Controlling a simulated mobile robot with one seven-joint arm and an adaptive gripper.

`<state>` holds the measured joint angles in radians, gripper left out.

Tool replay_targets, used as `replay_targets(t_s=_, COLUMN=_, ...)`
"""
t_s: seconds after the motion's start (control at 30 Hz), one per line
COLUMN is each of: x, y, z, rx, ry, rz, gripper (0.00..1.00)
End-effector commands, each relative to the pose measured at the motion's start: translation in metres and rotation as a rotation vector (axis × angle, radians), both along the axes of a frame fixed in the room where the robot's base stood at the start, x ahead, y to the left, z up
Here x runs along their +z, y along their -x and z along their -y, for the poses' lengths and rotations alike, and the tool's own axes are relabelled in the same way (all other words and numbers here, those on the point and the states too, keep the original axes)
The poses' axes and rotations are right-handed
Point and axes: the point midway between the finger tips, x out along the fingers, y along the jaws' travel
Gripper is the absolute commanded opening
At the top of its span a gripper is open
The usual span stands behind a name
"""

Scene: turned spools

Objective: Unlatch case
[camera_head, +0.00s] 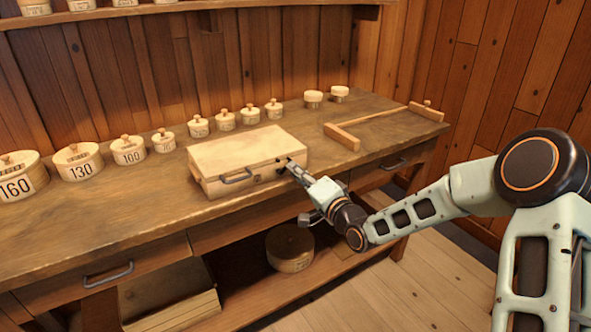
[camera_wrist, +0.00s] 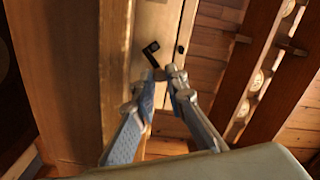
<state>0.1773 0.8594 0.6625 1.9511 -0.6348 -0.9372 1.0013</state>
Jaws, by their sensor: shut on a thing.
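The pale wooden case (camera_head: 250,152) lies on the bench, its lid down. A dark carrying handle (camera_head: 236,180) is on its front face. My gripper (camera_head: 290,167) is at the right end of the case's front. In the wrist view my gripper (camera_wrist: 163,76) has its two fingertips close together on a small black latch (camera_wrist: 151,49). The fingers hide the lower part of the latch. The pale case (camera_wrist: 156,18) also shows behind it. I cannot tell whether the latch is still fastened.
The wooden bench (camera_head: 90,225) bears several round lidded boxes, such as the one marked 130 (camera_head: 79,161), behind and left of the case. A wooden bar tool (camera_head: 342,137) lies to the right. A round box (camera_head: 290,249) sits on the lower shelf. The bench top before the case is clear.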

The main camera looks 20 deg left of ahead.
Motion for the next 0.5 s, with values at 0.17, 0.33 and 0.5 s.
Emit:
replay_targets(t_s=0.17, x=-0.0037, y=-0.0010, z=0.0015, rx=-0.002, ry=-0.061, rz=-0.074, gripper=0.00)
replay_targets(t_s=0.33, x=-0.0055, y=-0.0011, z=0.0015, rx=-0.001, ry=-0.097, rz=-0.114, gripper=0.00)
replay_targets(t_s=0.5, x=-0.0065, y=-0.0011, z=0.0015, rx=-0.001, ry=-0.112, rz=-0.134, gripper=0.00)
